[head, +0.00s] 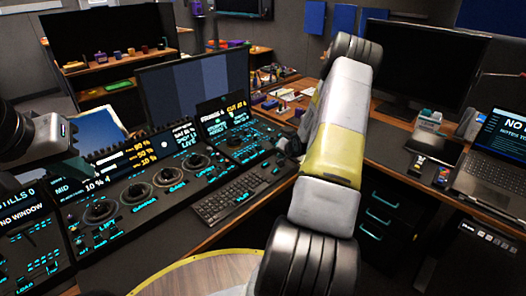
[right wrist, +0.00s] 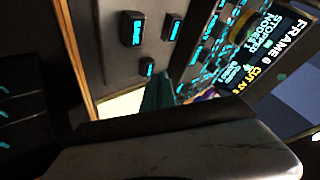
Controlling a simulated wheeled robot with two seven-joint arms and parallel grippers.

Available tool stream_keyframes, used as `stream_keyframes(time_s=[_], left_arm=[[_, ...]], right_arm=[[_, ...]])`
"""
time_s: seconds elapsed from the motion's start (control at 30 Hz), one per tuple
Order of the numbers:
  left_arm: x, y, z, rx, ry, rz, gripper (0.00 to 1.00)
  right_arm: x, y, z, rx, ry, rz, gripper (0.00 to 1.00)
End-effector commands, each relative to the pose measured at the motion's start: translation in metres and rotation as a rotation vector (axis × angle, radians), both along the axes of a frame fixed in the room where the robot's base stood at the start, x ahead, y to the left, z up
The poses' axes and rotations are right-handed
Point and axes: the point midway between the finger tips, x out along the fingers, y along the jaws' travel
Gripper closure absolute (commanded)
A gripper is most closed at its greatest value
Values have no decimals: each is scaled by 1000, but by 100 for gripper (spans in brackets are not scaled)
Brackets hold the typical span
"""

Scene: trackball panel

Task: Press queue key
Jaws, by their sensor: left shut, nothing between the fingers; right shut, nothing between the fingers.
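The control panel (head: 150,200) runs along the desk with three trackballs and many small cyan-lit keys. My right arm reaches across the view, and its gripper (head: 284,152) is at the right end of the panel, largely hidden by the arm. In the right wrist view, several dark keys with cyan marks (right wrist: 131,28) lie just beyond a teal pointed part, close to my shut gripper (right wrist: 158,98). Their labels are too blurred to read, so I cannot tell which is the queue key. My left gripper (head: 72,160) is shut and empty above the panel's left part.
A keyboard (head: 240,195) lies in front of the panel. A monitor (head: 195,90) and a tilted text display (head: 225,115) stand behind it. A laptop (head: 495,160) and a large dark monitor (head: 430,65) stand on the desk at right.

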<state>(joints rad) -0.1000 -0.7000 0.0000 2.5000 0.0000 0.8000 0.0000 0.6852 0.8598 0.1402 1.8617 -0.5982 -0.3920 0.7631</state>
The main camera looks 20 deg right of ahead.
Motion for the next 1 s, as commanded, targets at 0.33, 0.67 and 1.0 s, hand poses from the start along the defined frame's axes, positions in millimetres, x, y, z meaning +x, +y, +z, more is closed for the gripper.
stream_keyframes(time_s=[0.33,0.67,1.0], left_arm=[[0,0,0,0,0,0,100],[0,0,0,0,0,0,100],[0,0,0,0,0,0,100]], right_arm=[[0,0,5,0,-1,1,100],[1,0,29,-1,-3,0,100],[0,0,55,0,-1,0,100]])
